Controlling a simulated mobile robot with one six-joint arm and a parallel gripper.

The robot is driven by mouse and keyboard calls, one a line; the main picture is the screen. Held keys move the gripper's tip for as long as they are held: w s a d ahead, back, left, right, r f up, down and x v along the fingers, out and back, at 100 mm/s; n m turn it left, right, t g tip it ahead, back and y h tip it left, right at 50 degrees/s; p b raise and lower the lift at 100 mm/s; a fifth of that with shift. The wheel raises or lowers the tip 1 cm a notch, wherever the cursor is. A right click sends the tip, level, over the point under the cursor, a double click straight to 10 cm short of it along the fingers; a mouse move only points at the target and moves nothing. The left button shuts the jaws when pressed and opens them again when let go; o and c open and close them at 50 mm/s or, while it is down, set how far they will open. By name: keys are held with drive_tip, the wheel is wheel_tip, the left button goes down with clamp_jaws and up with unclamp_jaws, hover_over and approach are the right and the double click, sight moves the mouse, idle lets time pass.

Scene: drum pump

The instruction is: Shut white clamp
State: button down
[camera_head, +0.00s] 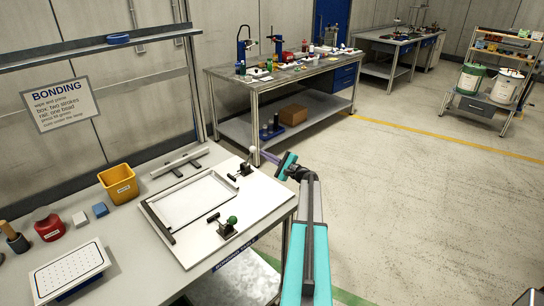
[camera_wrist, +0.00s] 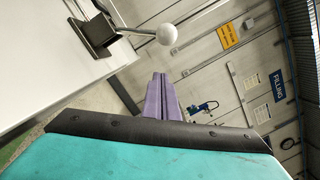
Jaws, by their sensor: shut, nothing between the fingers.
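The white clamp (camera_head: 244,168) sits at the far right corner of the white board on the bonding table. Its white ball knob (camera_head: 252,150) stands up above its dark body. In the wrist view, a metal lever runs from the dark clamp body (camera_wrist: 96,34) to the white knob (camera_wrist: 167,34). My gripper (camera_head: 265,153) is just right of the knob and apart from it. Its purple fingers (camera_wrist: 161,84) are shut with nothing between them, below the knob in the wrist view.
A green-knobbed clamp (camera_head: 228,227) stands on the near edge of the board. A dark-edged frame (camera_head: 160,226) lies on the board. A yellow bin (camera_head: 118,183) stands to the left. Another workbench (camera_head: 285,73) is behind. Open floor (camera_head: 420,200) lies to the right.

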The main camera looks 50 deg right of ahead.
drive_tip(key=a+r+p, duration=0.1)
drive_tip(key=w+a+r+p, duration=0.1)
drive_tip(key=a+p, duration=0.1)
drive_tip(key=shift+r, duration=0.25)
idle(0.5)
drive_tip(key=shift+a+b, duration=0.1)
drive_tip(key=shift+b, duration=0.2)
idle(0.3)
